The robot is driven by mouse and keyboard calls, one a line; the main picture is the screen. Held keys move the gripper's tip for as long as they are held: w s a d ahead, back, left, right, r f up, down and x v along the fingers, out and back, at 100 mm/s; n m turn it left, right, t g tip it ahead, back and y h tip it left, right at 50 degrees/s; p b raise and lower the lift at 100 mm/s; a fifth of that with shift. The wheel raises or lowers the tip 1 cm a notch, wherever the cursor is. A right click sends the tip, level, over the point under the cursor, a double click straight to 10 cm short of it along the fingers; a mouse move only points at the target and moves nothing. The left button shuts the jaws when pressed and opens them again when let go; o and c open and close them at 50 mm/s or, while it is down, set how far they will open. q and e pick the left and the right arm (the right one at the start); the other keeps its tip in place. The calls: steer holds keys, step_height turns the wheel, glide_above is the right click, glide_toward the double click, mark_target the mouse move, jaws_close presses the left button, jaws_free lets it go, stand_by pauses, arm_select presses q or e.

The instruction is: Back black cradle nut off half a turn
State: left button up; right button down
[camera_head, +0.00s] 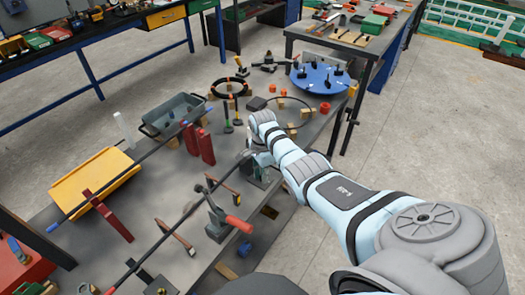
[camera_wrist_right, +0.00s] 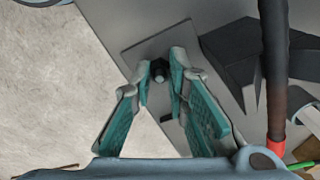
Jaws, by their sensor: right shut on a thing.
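The black cradle nut (camera_wrist_right: 158,70) sits on a grey plate (camera_wrist_right: 140,42) in the right wrist view. My right gripper (camera_wrist_right: 160,64) has its two teal-padded fingers around the nut, with the tips closed on its sides. In the head view my right gripper (camera_head: 256,158) is small and low at the bench, partly covered by my own wrist. The nut cannot be made out there. A dark angular block (camera_wrist_right: 236,62), perhaps part of the cradle, stands right of the nut. My left gripper is not in view.
A dark rod (camera_wrist_right: 274,70) with a red band runs close to the right of my fingers. On the bench stand a red-handled clamp (camera_head: 222,218), red posts (camera_head: 206,147), a grey bin (camera_head: 172,115) and a yellow tray (camera_head: 95,183). Open floor (camera_head: 420,120) lies to the right.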

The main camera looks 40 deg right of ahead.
steer(key=n+p, duration=0.1)
steer(key=n, duration=0.2)
steer(key=shift+r+n, duration=0.1)
steer(key=shift+n, duration=0.2)
steer(key=n+p, duration=0.1)
steer(key=n, duration=0.2)
steer(key=shift+n, duration=0.4)
steer(key=n, duration=0.9)
steer(key=shift+n, duration=0.4)
steer(key=n, duration=0.4)
steer(key=shift+n, duration=0.3)
steer(key=n, duration=0.4)
steer(key=shift+n, duration=0.3)
steer(key=n, duration=0.4)
steer(key=shift+n, duration=2.2)
